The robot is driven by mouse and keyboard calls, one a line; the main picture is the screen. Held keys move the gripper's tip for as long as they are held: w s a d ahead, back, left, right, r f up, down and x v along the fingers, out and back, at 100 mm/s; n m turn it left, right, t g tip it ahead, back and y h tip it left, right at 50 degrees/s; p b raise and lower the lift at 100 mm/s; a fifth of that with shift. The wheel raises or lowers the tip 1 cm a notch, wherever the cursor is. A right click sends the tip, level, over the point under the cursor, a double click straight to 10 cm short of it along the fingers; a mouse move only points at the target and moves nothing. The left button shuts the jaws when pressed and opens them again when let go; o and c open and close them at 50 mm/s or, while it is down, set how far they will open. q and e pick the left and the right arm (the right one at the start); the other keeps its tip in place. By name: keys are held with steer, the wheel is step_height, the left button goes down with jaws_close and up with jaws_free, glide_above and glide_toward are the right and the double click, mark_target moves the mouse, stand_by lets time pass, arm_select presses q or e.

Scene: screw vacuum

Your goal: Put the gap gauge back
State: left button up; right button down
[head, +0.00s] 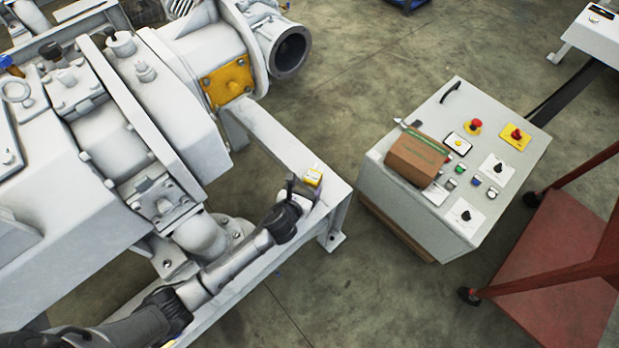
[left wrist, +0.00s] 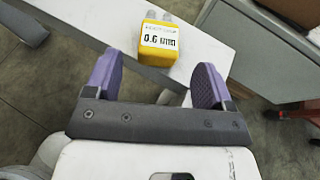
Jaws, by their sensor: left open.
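The gap gauge (head: 313,177) is a small yellow block on the white machine frame's beam, near its corner end. In the left wrist view the gauge (left wrist: 158,43) shows a white label reading about 0.6 mm and two pale prongs at its far end. My left gripper (head: 303,190) is just beside the gauge in the head view. In the left wrist view its purple-padded fingers (left wrist: 157,75) are wide apart with nothing between them, and the gauge lies just beyond the tips. My right gripper is not in view.
The large white screw vacuum machine (head: 120,140) fills the left, with a yellow plate (head: 228,82) on it. A grey control cabinet (head: 420,215) stands to the right, with a brown box (head: 417,160) and several buttons on top. A red frame stands at far right. Open floor lies between.

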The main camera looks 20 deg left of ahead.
arm_select(q)
steer(key=p+v, duration=0.3)
steer(key=v, duration=0.5)
